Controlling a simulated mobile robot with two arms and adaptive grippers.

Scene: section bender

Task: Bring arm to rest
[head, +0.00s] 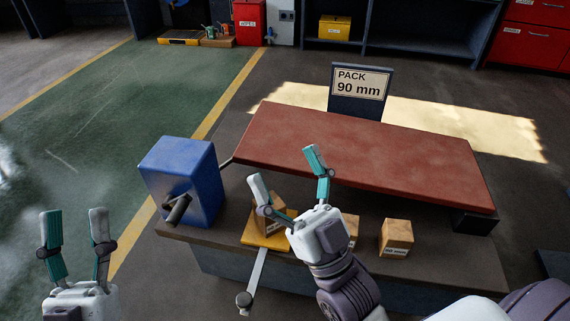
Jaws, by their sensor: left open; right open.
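My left gripper (75,232) is open and empty at the lower left, with its fingers pointing up. It is over the floor, left of the bench (215,240). My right gripper (286,170) is open above the bench, with its fingers spread. Behind it a wooden block (268,222) sits on a yellow plate (262,240) with a grey lever (256,275). The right gripper partly hides this block, and I cannot tell whether they touch.
A blue machine box (180,170) stands on the bench's left. A wide red panel (370,155) lies behind, with a "PACK 90 mm" sign (361,84). Another block (396,237) stands right of the gripper; one more (352,228) is mostly hidden. Open floor (80,130) lies left.

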